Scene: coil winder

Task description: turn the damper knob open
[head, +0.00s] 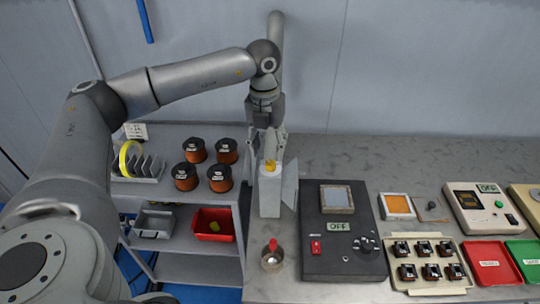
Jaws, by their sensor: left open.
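A yellow knob (270,167), which looks like the damper knob, sits at the top of an upright pale grey box (270,195) at the left end of the bench. My left gripper (268,153) points down right above the knob, with its fingers open. The fingers hide part of the knob, and I cannot tell whether they touch it. The knob's turn position is too small to read. My right gripper is out of view.
A black unit (312,215) marked OFF stands right of the box. A metal cup (271,260) with a red-topped item is in front. A shelf (160,197) with several copper spools is at left. Trays and another OFF-marked unit (480,210) fill the bench's right.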

